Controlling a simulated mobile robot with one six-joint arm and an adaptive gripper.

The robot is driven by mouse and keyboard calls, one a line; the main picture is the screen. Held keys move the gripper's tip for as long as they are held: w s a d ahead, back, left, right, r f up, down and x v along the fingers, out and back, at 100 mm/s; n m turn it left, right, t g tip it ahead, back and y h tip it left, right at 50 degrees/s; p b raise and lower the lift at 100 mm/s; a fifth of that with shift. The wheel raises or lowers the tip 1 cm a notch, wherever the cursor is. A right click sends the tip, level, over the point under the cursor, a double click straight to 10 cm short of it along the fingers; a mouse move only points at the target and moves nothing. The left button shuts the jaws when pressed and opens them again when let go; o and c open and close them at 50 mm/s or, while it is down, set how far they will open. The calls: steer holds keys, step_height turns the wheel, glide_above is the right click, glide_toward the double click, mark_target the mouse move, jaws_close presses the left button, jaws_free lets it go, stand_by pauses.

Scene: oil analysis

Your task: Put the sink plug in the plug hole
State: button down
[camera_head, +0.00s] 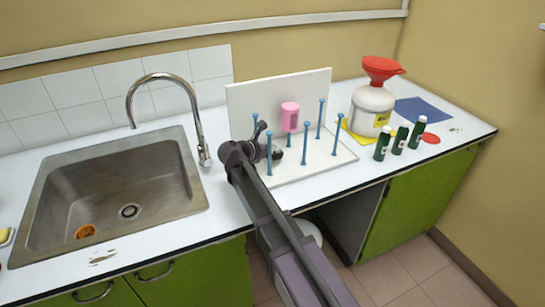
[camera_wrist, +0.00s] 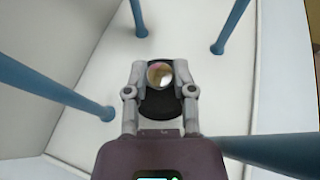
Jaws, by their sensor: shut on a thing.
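My gripper (camera_head: 262,143) is over the white peg rack, right of the sink. In the wrist view, my gripper (camera_wrist: 160,78) is shut on a dark, rounded piece (camera_wrist: 158,106) with a shiny metal ball-like knob on top; it looks like the sink plug. It also shows as a small dark shape in the head view (camera_head: 277,153). Whether it touches the rack base is unclear. The plug hole (camera_head: 129,211) is a round metal drain in the floor of the sink (camera_head: 75,190), uncovered. An orange round thing (camera_head: 85,231) lies in the sink left of the hole.
Blue upright pegs (camera_head: 306,143) stand around my gripper on the white rack (camera_head: 335,160), with a pink cup (camera_head: 289,117) on one. The tall curved tap (camera_head: 160,76) rises between sink and rack. Green bottles (camera_head: 399,138) and a red-funnelled container (camera_head: 371,108) stand right.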

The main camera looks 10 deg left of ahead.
mark_target(273, 155)
steer(key=shift+f+b, duration=1.25)
steer(key=shift+f, duration=0.2)
steer(key=shift+f, duration=0.2)
steer(key=c, duration=0.7)
jaws_free()
steer(key=shift+r, duration=0.1)
steer(key=shift+c, duration=0.2)
steer(key=shift+r, duration=0.15)
steer(key=shift+s+a+r+p, duration=0.25)
steer(key=shift+s+a+p, duration=0.05)
steer(key=shift+s+p, duration=0.05)
steer(key=p+v, duration=0.4)
steer(key=v, duration=0.7)
steer(key=shift+d, duration=0.1)
